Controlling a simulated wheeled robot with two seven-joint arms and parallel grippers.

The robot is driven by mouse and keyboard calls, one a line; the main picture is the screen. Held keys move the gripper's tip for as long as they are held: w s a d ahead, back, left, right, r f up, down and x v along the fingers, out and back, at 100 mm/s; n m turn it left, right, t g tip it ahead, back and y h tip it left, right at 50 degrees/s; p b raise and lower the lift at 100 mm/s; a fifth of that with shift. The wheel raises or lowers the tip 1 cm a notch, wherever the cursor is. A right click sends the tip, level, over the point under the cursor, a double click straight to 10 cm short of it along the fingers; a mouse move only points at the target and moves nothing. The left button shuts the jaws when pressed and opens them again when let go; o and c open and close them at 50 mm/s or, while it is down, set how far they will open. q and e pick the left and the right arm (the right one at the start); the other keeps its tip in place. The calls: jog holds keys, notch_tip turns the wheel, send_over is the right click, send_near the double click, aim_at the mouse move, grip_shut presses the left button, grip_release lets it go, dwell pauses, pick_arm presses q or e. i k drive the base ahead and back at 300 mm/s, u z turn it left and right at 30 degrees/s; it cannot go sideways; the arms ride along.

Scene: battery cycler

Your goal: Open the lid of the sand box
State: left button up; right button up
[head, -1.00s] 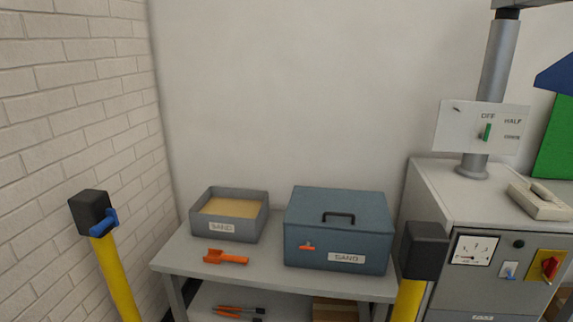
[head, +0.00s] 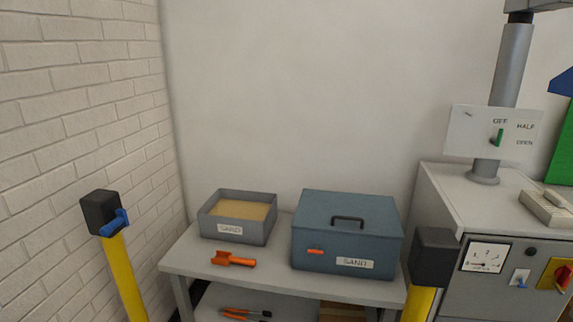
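Neither of my grippers is in view.
An open grey tray of sand (head: 230,231) and an orange scoop (head: 233,259) are on the table (head: 275,277). Yellow posts with black heads stand left (head: 101,213) and right (head: 434,256) in front. A grey cabinet (head: 500,255) is at the right.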

aim_at(321, 210)
jog(key=z, duration=0.05)
jog(key=k, duration=0.45)
jog(key=u, duration=0.95)
jog(key=i, duration=0.75)
jog(key=z, duration=0.75)
jog(key=i, duration=0.95)
jog(key=z, duration=0.2)
